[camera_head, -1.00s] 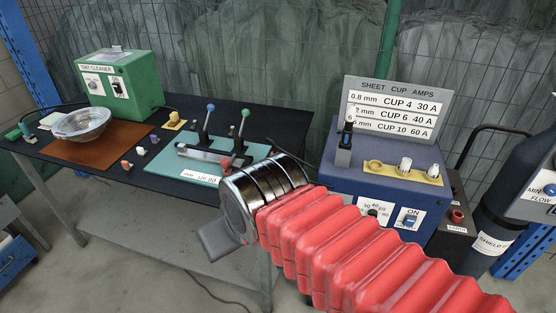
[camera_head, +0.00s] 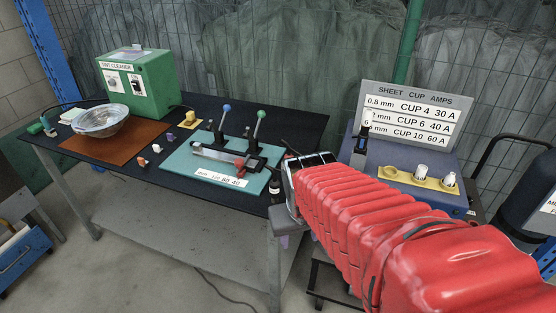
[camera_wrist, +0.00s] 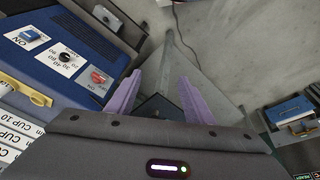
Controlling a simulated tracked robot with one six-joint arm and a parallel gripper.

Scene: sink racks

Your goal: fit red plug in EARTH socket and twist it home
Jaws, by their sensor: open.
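My gripper (camera_wrist: 159,80) is open and empty in the wrist view. Its two purple fingers point down toward the floor, beside the blue power unit (camera_wrist: 62,28). A small red part (camera_wrist: 98,76) sits on a white plate on that unit's front, left of the fingers and apart from them. I cannot tell whether it is the red plug. No EARTH label is readable now. My red-sleeved arm hides the blue unit's front.
The blue unit (camera_head: 385,150) carries a yellow cup holder (camera_head: 412,181) and an amps chart (camera_head: 420,115). Open floor lies below.

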